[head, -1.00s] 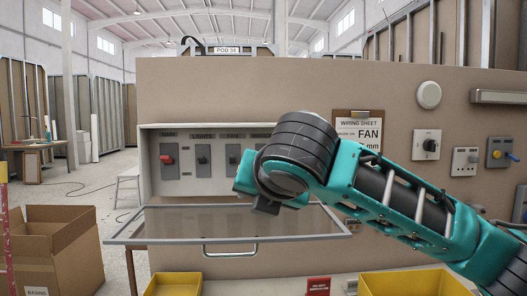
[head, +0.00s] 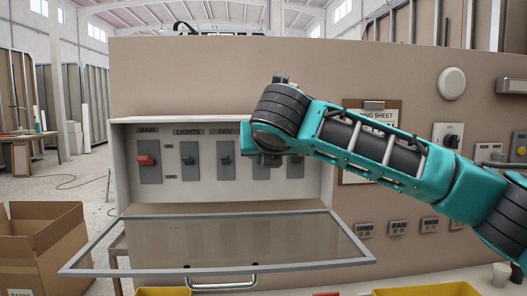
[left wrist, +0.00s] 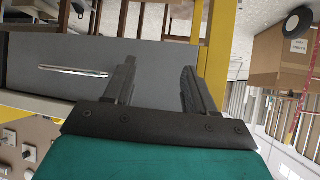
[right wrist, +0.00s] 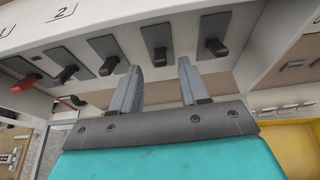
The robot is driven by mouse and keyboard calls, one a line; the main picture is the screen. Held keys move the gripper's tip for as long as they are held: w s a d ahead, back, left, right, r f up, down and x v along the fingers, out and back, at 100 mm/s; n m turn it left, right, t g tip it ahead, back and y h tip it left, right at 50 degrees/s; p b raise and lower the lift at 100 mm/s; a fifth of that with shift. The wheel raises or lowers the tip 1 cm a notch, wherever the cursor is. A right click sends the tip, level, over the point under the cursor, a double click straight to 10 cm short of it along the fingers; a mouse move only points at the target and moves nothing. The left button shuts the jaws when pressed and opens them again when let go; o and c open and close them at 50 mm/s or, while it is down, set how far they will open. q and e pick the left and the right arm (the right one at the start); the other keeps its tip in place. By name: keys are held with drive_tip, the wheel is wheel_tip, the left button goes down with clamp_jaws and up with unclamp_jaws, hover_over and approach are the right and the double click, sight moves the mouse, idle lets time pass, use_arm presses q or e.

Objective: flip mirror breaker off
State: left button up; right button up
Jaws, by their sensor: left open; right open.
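The breaker box (head: 228,119) is mounted in the brown wall, its glazed cover (head: 215,240) lowered flat in front. A row of breakers shows: MAIN with a red lever (head: 146,160), LIGHTS (head: 190,161), FAN (head: 225,161), then two with labels hidden behind my right arm, the fourth (right wrist: 160,55) and the fifth (right wrist: 215,47). I cannot read which is the mirror breaker. My right gripper (right wrist: 160,70) is open and empty, its fingertips just below the fourth breaker's lever, apparently apart from it. My left gripper (left wrist: 158,70) is open and empty, away from the box.
A wiring sheet (head: 372,118), a round white fitting (head: 452,83) and a black knob switch (head: 449,141) are on the wall at right. A cardboard box (head: 40,245) stands at lower left.

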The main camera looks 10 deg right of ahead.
drive_tip(key=x, duration=0.4)
drive_tip(key=shift+r, duration=0.1)
drive_tip(key=shift+c, duration=0.3)
clamp_jaws()
